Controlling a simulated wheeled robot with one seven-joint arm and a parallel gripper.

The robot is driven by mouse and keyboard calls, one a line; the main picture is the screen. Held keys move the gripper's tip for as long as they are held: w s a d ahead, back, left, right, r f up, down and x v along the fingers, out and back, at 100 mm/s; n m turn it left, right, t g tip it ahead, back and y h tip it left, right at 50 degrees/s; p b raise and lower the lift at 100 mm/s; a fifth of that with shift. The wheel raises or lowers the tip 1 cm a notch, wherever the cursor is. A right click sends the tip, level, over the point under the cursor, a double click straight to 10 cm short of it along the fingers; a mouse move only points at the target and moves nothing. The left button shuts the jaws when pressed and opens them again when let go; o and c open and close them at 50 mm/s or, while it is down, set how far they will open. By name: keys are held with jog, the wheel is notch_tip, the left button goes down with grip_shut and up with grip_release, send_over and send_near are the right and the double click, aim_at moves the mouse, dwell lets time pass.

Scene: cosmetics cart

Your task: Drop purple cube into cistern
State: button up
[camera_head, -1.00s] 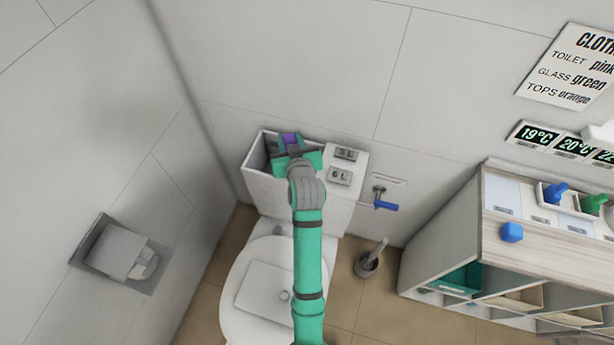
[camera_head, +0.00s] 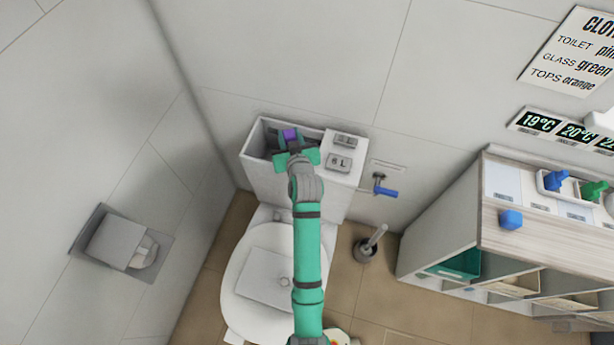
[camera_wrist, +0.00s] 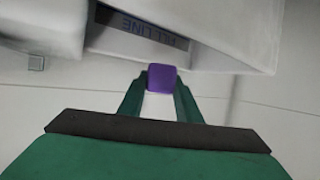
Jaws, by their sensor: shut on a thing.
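The purple cube (camera_head: 290,134) is held between the fingertips of my gripper (camera_head: 289,143), over the open part of the cistern. In the wrist view the purple cube (camera_wrist: 162,78) sits between the two green fingers of my gripper (camera_wrist: 161,84). The white cistern (camera_head: 262,178) is open on its left side, and its right side carries two grey flush buttons (camera_head: 339,162). In the wrist view the cistern's inside (camera_wrist: 205,45) shows a dark strip reading "FILL LINE". I cannot tell whether the cube is above or just below the rim.
The toilet bowl with a lid (camera_head: 235,285) stands below the cistern. A blue-handled valve (camera_head: 385,191) and a brush holder (camera_head: 367,248) are to the right. A paper holder (camera_head: 122,243) is on the left wall.

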jog(key=o, duration=1.1)
jog(key=v, duration=1)
jog(key=shift+s+d+r, duration=0.15)
jog(key=shift+s+r, duration=0.05)
jog(key=shift+s, duration=0.15)
